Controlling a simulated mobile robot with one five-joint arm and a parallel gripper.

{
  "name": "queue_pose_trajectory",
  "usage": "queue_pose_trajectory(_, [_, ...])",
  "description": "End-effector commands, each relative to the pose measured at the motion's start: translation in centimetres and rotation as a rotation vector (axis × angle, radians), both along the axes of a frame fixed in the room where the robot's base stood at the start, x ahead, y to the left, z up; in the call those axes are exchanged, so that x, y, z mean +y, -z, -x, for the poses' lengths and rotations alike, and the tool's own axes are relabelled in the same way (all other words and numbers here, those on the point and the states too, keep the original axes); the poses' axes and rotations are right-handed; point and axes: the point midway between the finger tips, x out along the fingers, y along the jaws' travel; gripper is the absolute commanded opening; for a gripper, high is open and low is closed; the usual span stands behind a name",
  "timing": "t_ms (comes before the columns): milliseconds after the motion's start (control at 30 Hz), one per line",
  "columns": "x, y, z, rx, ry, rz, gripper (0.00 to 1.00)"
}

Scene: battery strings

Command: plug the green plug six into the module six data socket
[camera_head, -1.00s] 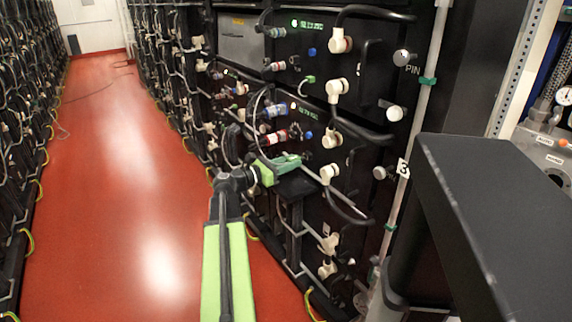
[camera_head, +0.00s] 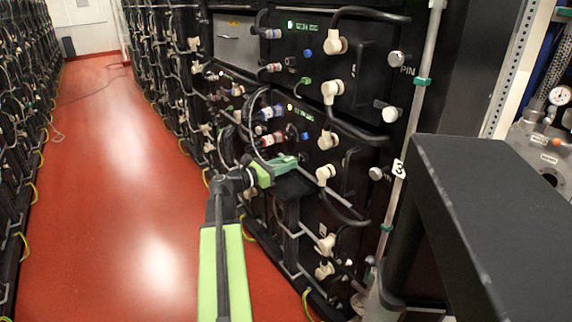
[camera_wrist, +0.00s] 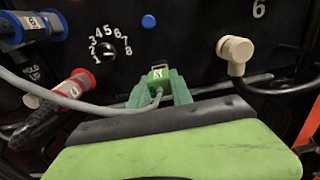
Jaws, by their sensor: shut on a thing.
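The green plug (camera_wrist: 158,77) shows in the wrist view, its grey cable curving away to the left. My gripper (camera_wrist: 159,92) is shut on it with its green fingers, and the plug points at the black module panel. A small pale-rimmed rectangular opening (camera_wrist: 158,46), likely the data socket, lies just beyond the plug's tip. I cannot tell whether the tip touches it. A "6" (camera_wrist: 258,9) is printed on the panel at upper right. In the head view my gripper (camera_head: 288,163) is at the lower module's face; the plug is not clear there.
A numbered dial (camera_wrist: 105,51) and a blue button (camera_wrist: 148,21) are left of the opening. Red (camera_wrist: 75,84) and blue (camera_wrist: 38,25) connectors are farther left. A white elbow connector (camera_wrist: 236,52) stands at right. The red aisle floor (camera_head: 120,200) is clear.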

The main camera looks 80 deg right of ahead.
Motion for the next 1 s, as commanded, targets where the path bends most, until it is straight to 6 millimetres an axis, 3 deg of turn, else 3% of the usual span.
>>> queue_pose_trajectory(1000, [-1.4, 0.0, 1.4, 0.0, -0.001, 0.0, 0.0])
